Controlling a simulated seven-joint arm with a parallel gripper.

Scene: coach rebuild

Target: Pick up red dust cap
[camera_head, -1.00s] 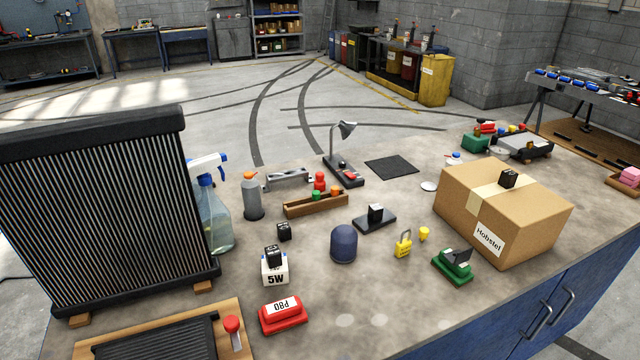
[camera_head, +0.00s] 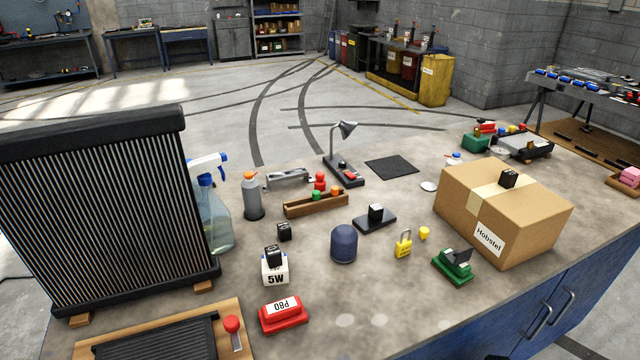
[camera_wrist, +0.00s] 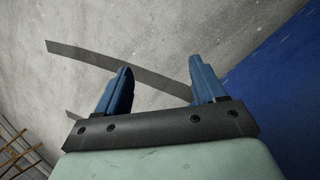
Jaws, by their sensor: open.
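Small red caps (camera_head: 320,182) stand in or just behind a narrow wooden tray (camera_head: 300,208) at the middle of the bench. They look stacked, but I cannot tell for sure. A green cap (camera_head: 316,196) and an orange cap (camera_head: 335,191) sit in the same tray. I cannot tell for sure which red piece is the dust cap. My gripper (camera_wrist: 159,70) shows only in the wrist view. Its two blue fingers are apart with nothing between them, over grey floor beside a blue surface. No cap shows in that view.
A spray bottle (camera_head: 215,222) and a grey bottle (camera_head: 253,198) stand left of the tray. A dark blue domed cylinder (camera_head: 343,244) stands in front. A lamp (camera_head: 343,155) is behind. A cardboard box (camera_head: 470,215) fills the right.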

